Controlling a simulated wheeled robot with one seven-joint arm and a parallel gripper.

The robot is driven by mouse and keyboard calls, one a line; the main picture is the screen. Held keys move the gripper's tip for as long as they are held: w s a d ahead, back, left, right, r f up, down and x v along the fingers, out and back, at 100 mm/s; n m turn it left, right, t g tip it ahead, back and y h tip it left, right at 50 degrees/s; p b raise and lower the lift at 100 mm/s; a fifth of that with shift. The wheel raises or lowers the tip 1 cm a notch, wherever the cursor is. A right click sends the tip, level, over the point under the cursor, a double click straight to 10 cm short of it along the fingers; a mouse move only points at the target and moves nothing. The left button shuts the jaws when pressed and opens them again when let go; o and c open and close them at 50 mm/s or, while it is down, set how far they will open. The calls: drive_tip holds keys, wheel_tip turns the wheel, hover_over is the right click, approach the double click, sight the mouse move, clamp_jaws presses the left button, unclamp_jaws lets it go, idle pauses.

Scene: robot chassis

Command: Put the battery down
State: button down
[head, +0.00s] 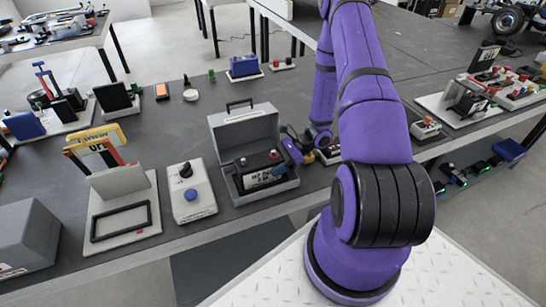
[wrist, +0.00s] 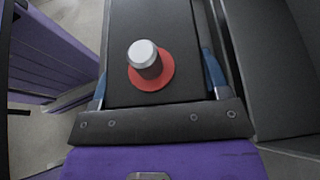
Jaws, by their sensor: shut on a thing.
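The battery (head: 262,174) is a dark block with a pale label and a red terminal, inside the open grey case (head: 243,128) in the head view. In the wrist view the black battery top (wrist: 175,25) shows a metal post on a red ring. My gripper (head: 287,156) reaches in from the right over the case's right side. In the wrist view the fingers of my gripper (wrist: 157,80) are shut on the battery, one on each side. The battery's underside is hidden, so I cannot tell whether it touches the case floor.
A white box with a blue button (head: 192,194) stands left of the case. A stand with a black frame (head: 125,219) is further left, with a grey block (head: 25,237) at the table's near left. A blue box (head: 243,66) stands behind. Some bare dark tabletop lies between these things.

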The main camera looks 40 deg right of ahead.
drive_tip(key=shift+f, duration=0.1)
idle(0.3)
drive_tip(key=shift+c, duration=0.5)
unclamp_jaws()
